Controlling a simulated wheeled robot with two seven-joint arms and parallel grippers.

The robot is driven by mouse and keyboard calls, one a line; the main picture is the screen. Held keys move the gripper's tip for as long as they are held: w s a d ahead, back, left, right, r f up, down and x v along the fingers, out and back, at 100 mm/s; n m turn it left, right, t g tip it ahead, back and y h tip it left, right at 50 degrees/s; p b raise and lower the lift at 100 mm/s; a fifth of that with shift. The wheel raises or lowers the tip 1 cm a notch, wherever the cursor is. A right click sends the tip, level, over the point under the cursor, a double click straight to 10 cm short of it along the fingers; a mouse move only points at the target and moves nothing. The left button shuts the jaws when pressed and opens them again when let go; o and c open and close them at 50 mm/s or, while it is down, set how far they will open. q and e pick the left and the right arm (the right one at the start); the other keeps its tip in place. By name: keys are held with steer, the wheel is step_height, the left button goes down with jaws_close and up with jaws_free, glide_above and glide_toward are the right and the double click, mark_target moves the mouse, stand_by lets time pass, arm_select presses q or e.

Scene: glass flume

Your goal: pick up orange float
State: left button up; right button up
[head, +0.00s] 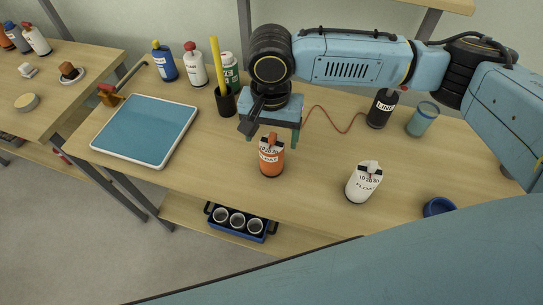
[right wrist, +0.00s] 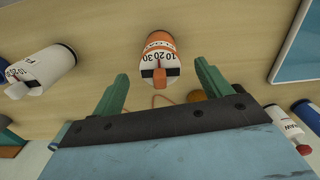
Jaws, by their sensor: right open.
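The orange float (head: 271,162), a short orange cylinder with a white numbered top, stands upright on the wooden table. My right gripper (head: 272,138) is just above and behind it, open and empty, pointing down. In the right wrist view the orange float (right wrist: 161,50) is ahead of the two green fingers, lined up with the gap between them and apart from both. A white float (head: 361,187) with a similar numbered top stands to the right; it also shows in the right wrist view (right wrist: 46,70). My left gripper is not in view.
A dark LINE bottle (head: 381,108), with a reddish cord (head: 335,126) lying near it, and a teal jar (head: 422,119) are at the right. A blue tray (head: 146,130) lies left. A black cup (head: 225,101) and bottles stand behind. A blue ring (head: 438,207) is near the front edge.

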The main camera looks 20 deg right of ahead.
mark_target(272, 157)
steer(key=shift+w+f+b, duration=0.1)
steer(key=shift+f+b, duration=0.3)
steer(key=shift+f, duration=2.35)
steer(key=c, duration=1.1)
steer(key=shift+r, duration=0.15)
